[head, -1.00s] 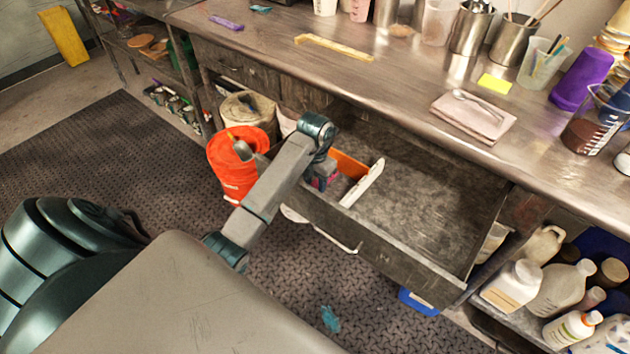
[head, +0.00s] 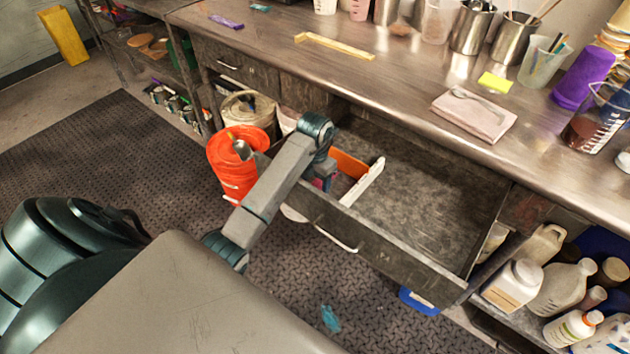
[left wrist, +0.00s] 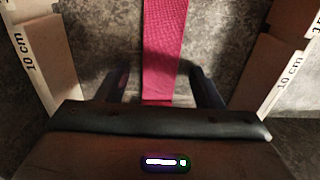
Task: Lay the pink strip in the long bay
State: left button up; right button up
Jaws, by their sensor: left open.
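The pink strip (left wrist: 165,45) shows in the left wrist view, running lengthwise from the top edge down between my fingers. It appears to lie on the grey drawer floor, between two pale walls marked 10 cm. My left gripper (left wrist: 161,84) is open, with one dark finger on each side of the strip and a gap on both sides. In the head view my left gripper (head: 323,181) is down inside the open drawer (head: 425,205), at its left end, mostly hidden by my arm. The strip cannot be made out clearly there. My right gripper is not in view.
A white divider (head: 363,183) and an orange piece (head: 348,164) stand in the drawer beside my gripper. The drawer's right part is bare. An orange bucket (head: 240,160) stands left of the drawer. The worktop above holds a yellow strip (head: 335,46) and a folded cloth (head: 474,115).

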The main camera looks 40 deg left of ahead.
pick_arm(q)
jog(key=shift+r, duration=0.2)
notch_tip(320, 180, up, 6)
jog(key=shift+f, duration=0.15)
jog(key=shift+r+p, duration=2.4)
jog(key=shift+p, duration=0.4)
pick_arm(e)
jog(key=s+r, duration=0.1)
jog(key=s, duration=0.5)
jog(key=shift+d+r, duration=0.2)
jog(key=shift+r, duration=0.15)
